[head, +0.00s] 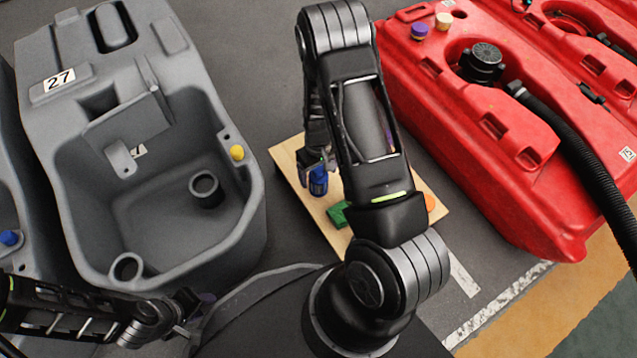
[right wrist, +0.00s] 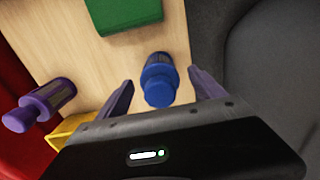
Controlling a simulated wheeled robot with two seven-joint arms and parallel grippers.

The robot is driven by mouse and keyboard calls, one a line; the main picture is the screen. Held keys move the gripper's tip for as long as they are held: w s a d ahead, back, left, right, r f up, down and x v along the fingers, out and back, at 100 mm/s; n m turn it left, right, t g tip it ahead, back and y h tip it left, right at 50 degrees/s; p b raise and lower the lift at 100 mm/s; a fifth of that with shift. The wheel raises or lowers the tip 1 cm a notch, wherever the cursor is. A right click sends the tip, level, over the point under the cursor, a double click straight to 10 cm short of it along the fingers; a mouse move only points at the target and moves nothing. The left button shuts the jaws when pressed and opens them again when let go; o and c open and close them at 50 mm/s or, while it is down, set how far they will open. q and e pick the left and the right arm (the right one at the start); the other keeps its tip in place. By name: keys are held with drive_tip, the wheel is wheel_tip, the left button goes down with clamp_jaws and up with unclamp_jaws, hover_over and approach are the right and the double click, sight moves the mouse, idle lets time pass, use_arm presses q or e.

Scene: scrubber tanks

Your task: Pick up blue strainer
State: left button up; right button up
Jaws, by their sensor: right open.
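The blue strainer (head: 318,180) stands on a wooden board (head: 287,157) on the floor. It also shows in the right wrist view (right wrist: 159,80), between the two purple fingers of my right gripper (right wrist: 162,97). The gripper is open, with a gap on both sides of the strainer and no visible contact. In the head view my right gripper (head: 316,160) is at the strainer, partly hidden by my own arm. My left gripper (head: 190,303) is at the lower left, beside the grey tank, and its jaws are too unclear to read.
A green block (head: 337,215) and an orange item (head: 430,202) are on the board. A purple strainer (right wrist: 42,104) and a yellow item (right wrist: 75,128) lie near the right gripper. A grey tank (head: 75,130) stands left, a red tank (head: 450,130) with a black hose (head: 575,150) right.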

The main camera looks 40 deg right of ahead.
drive_tip(key=shift+f, duration=0.4)
drive_tip(key=c, duration=1.5)
